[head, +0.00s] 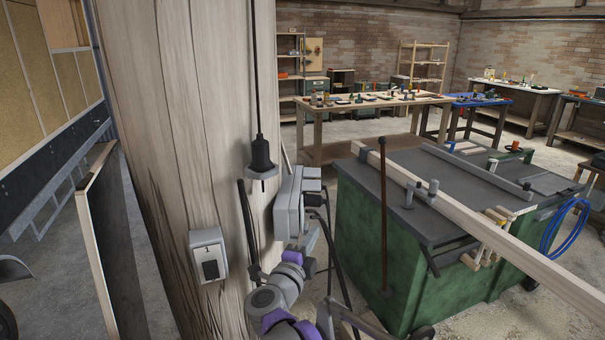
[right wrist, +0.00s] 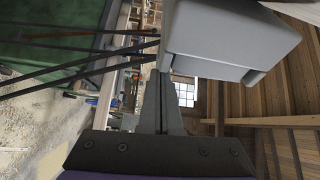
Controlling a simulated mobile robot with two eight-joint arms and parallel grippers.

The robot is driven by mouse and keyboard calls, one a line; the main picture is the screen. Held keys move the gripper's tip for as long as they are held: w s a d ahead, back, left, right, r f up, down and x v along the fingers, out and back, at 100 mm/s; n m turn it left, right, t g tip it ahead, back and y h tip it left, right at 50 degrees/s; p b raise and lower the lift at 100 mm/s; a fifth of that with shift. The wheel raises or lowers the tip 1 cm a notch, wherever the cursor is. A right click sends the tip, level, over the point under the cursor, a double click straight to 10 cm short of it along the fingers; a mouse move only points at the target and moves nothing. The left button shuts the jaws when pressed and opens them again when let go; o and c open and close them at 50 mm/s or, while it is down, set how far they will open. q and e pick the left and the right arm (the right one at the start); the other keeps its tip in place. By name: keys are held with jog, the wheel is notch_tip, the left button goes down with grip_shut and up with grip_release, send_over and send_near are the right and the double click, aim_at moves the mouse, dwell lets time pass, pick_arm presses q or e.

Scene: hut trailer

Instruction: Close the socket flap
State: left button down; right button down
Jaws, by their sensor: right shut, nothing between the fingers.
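A grey socket box (head: 289,212) is fixed to the right side of the wooden post (head: 190,120), with dark parts on its right face. A grey casing with a lid-like part (right wrist: 225,40) fills the upper middle of the right wrist view. How far the flap stands open I cannot tell. My right gripper (head: 308,238) is just below and beside the socket box. In the right wrist view its fingers (right wrist: 161,88) are together and empty, their tips close to the casing's lower left edge. Whether they touch it I cannot tell. My left gripper is not in view.
A grey switch (head: 208,256) is on the post's front, and a dark hanging plug or lamp holder (head: 262,155) is above the socket box. A green workbench (head: 365,235) with a long timber beam (head: 500,245) stands to the right. Open floor lies behind.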

jog(key=shift+a+f, duration=0.1)
jog(key=shift+a, duration=0.4)
dwell(0.4)
